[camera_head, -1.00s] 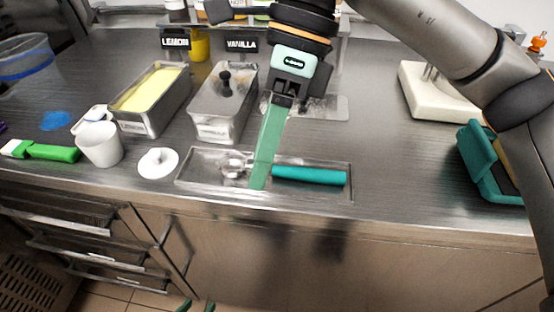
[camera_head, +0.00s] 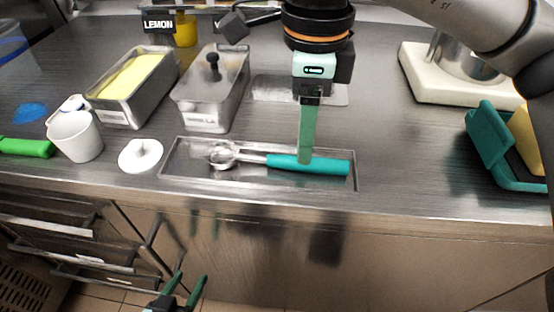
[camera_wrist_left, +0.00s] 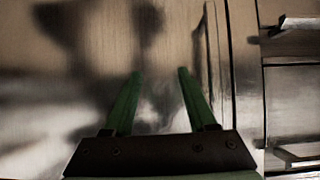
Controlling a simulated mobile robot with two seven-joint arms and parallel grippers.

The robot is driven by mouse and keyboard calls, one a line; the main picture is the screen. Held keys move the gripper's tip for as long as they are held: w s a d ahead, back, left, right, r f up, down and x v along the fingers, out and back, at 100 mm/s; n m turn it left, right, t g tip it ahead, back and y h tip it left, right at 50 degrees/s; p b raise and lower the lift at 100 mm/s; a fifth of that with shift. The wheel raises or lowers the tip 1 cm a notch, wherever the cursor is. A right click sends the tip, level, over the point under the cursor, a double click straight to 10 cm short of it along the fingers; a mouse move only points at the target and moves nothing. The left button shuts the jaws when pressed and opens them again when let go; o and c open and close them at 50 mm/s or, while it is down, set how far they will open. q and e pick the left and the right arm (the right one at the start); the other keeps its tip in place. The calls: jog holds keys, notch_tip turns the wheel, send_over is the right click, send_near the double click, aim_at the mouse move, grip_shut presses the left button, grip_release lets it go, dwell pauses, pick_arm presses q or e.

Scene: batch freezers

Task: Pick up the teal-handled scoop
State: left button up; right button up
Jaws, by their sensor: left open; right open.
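The teal-handled scoop (camera_head: 325,166) lies flat in a shallow metal tray (camera_head: 180,181) near the counter's front edge, its metal bowl to the left and its teal handle to the right. My left gripper (camera_head: 186,284) is low in front of the cabinet, open and empty. In the left wrist view its two green fingers (camera_wrist_left: 157,75) stand apart, facing the cabinet front.
A lemon tub (camera_head: 132,92) and a lidded metal tub (camera_head: 210,90) stand behind the tray. A white cup (camera_head: 75,136) and a white lid (camera_head: 140,154) are to the left. A teal-edged container (camera_head: 492,140) and a white-based machine (camera_head: 455,80) are to the right.

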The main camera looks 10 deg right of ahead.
aim_at(280, 162)
pick_arm(q)
jog(key=w+r, duration=0.1)
jog(key=w+r+t, duration=0.1)
jog(key=r, duration=0.1)
jog(key=w+r+t, duration=0.1)
jog(key=r, duration=0.1)
jog(key=shift+m+b, duration=0.3)
jog(key=shift+b, duration=0.1)
pick_arm(e)
jog(key=f, duration=0.4)
jog(key=shift+a+f, duration=0.25)
jog(key=shift+f, duration=0.15)
jog(key=shift+c, duration=0.2)
grip_shut()
